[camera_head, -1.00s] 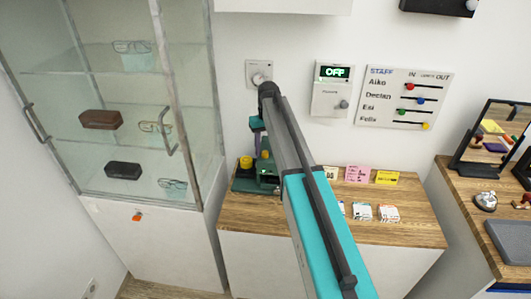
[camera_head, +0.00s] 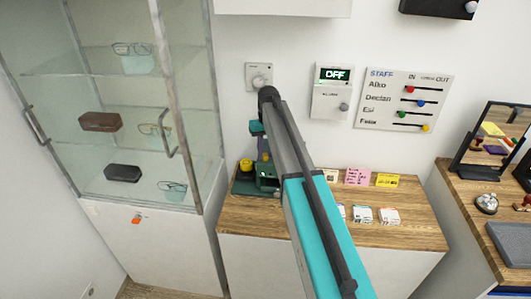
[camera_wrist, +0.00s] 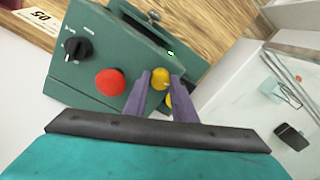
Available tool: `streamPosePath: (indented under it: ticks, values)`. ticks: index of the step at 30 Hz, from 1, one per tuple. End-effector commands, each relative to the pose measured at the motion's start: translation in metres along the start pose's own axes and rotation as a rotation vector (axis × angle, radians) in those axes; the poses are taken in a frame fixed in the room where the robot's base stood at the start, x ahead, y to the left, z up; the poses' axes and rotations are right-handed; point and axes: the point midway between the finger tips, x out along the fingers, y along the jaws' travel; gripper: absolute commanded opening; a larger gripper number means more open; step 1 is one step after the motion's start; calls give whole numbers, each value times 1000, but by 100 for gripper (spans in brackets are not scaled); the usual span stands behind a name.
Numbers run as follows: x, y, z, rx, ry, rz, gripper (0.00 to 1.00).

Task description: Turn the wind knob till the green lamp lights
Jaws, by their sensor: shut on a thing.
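A green machine (camera_wrist: 75,75) fills the upper middle of the wrist view, tilted in the picture. It carries a black knob (camera_wrist: 78,48) with small marks, a red button (camera_wrist: 110,82) and a yellow knob (camera_wrist: 160,78) with a pale mark. My gripper's two purple fingers (camera_wrist: 161,77) are shut on this yellow knob, one on each side; I cannot read a label naming it. More yellow shows between the fingers. A small bright green spot (camera_wrist: 171,53) shows on the machine; I cannot tell whether it is a lit lamp. The machine also shows in the head view (camera_head: 243,188), partly behind my arm.
The machine stands at the left end of a wooden counter (camera_head: 400,237), close to a glass cabinet (camera_head: 185,120). Cards (camera_head: 362,214) and notes (camera_head: 357,177) lie to the right. A wall box (camera_head: 331,100) has a display reading OFF.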

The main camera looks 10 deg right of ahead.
Motion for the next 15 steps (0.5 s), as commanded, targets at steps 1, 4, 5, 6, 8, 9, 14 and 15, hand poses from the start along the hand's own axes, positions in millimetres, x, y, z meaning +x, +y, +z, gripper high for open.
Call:
streamPosePath:
  ticks: [1, 4, 5, 6, 8, 9, 14, 15]
  values:
    - [1, 0, 0, 22, 1, -1, 2]
    - [1, 0, 0, 78, 4, -1, 2]
    - [1, 0, 0, 96, 5, -1, 2]
    - [1, 0, 0, 119, 6, -1, 2]
    - [1, 0, 0, 152, 7, -1, 2]
    - [1, 0, 0, 173, 8, -1, 2]
    - [0, 0, 0, 221, 10, -2, 2]
    - [0, 0, 0, 226, 10, -2, 2]
